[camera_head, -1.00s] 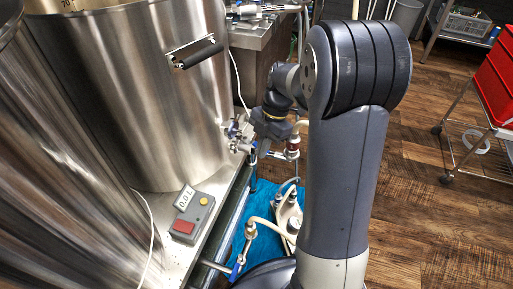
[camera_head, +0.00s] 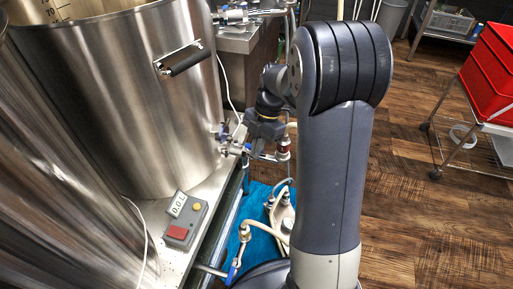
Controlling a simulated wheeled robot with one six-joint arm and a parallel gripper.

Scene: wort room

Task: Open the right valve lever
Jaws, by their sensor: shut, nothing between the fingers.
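The right valve (camera_head: 236,149) is a metal fitting low on the front of the far steel tank (camera_head: 130,100). A small blue part (camera_head: 246,150), perhaps its lever, shows beside it; its exact angle is too small to tell. My gripper (camera_head: 246,134) is shut and empty, right at the valve fittings and just above the blue part. I cannot tell whether it touches the lever. My wrist hides part of the fittings. A second valve with a blue lever (camera_head: 233,272) is lower, near the bottom of the picture, joined to a pale hose.
A control box (camera_head: 185,220) with a display and red button sits on the metal stand. A blue mat with a pump and hoses (camera_head: 280,215) lies below. A trolley with red crates (camera_head: 490,75) stands at the right. Wooden floor between is clear.

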